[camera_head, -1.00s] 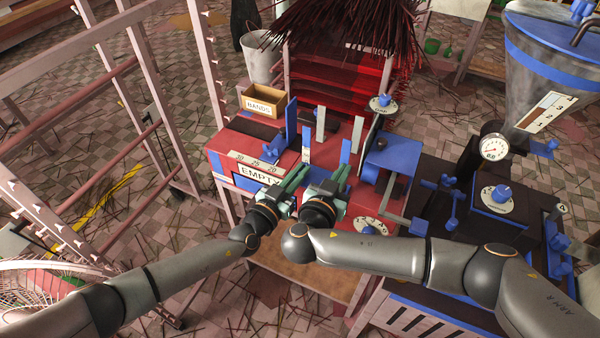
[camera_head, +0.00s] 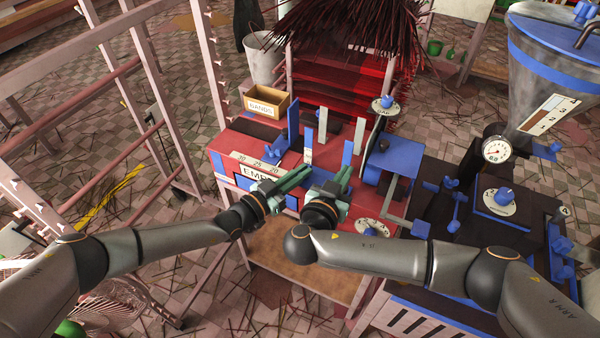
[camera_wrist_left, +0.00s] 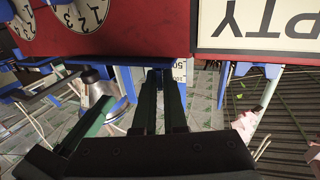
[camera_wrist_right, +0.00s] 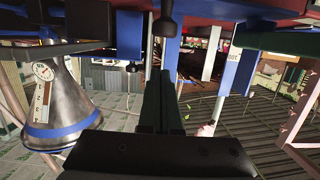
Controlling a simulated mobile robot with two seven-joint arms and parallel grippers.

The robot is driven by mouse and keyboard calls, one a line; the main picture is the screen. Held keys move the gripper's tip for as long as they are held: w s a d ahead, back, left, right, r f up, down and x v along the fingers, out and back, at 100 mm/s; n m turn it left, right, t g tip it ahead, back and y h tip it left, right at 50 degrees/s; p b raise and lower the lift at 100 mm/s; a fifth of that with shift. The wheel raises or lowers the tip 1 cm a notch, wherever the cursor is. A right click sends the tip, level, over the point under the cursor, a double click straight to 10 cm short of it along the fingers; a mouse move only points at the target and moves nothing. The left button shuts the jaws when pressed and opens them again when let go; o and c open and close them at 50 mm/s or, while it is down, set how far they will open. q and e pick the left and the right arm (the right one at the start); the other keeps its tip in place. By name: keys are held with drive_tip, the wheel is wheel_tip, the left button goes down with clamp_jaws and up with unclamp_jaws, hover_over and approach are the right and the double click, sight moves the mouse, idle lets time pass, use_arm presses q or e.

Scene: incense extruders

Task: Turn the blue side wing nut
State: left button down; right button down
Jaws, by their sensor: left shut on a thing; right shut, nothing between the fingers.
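A blue wing nut (camera_head: 272,143) sits on the left part of the red machine (camera_head: 228,140), behind the EMPTY sign (camera_head: 254,172). Several other blue knobs show, so I cannot tell for sure which is the side wing nut. My left gripper (camera_head: 306,172) is at the front of the red machine, right of the sign. Its fingers (camera_wrist_left: 159,85) are shut on a small dark thing that I cannot identify. My right gripper (camera_head: 345,172) is just right of it, shut and empty; its fingers (camera_wrist_right: 160,85) are together in the right wrist view.
Blue upright plates (camera_head: 293,122) rise behind my grippers. A blue block (camera_head: 395,158) and a dial (camera_head: 372,228) are close on the right. A metal hopper (camera_head: 530,75) stands farther right. A pink rack (camera_head: 150,90) stands left. The BANDS box (camera_head: 264,104) is behind.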

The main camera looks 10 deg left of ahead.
use_arm(q)
drive_tip(key=shift+d+r, duration=0.1)
drive_tip(key=shift+r, duration=0.05)
drive_tip(key=c, duration=1)
unclamp_jaws()
drive_tip(key=v, duration=1.2)
